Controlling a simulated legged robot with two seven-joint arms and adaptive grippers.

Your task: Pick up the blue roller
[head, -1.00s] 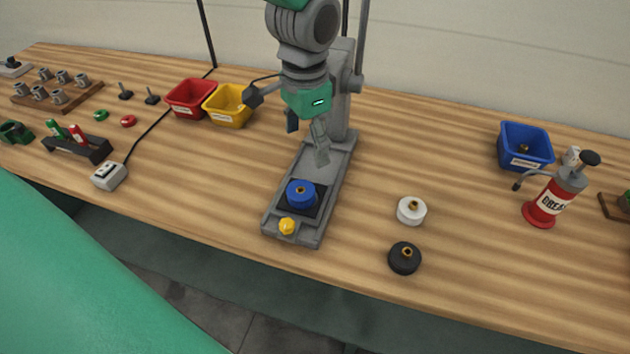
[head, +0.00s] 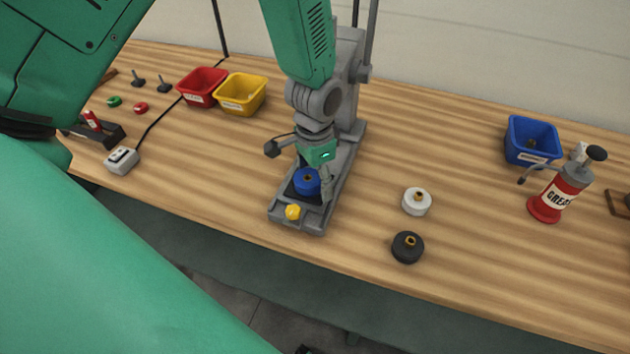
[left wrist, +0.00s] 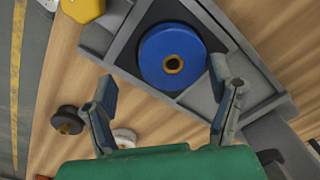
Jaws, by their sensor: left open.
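The blue roller (head: 307,181) sits on the dark pad of a grey press-like stand in the head view. In the left wrist view the blue roller (left wrist: 172,55) is a blue disc with a brass centre, lying just beyond my fingertips. My left gripper (head: 317,177) is low over the stand, close to the roller and partly covering it. In the left wrist view the left gripper (left wrist: 162,90) is open, its two fingers spread to either side of the roller's near edge, with nothing between them. My right gripper is not in view.
The stand (head: 313,220) has a yellow knob (head: 292,212) at its front and a column behind. A white roller (head: 416,201) and a black roller (head: 408,247) stand to its right. Red (head: 202,87) and yellow bins (head: 240,94) are at back left.

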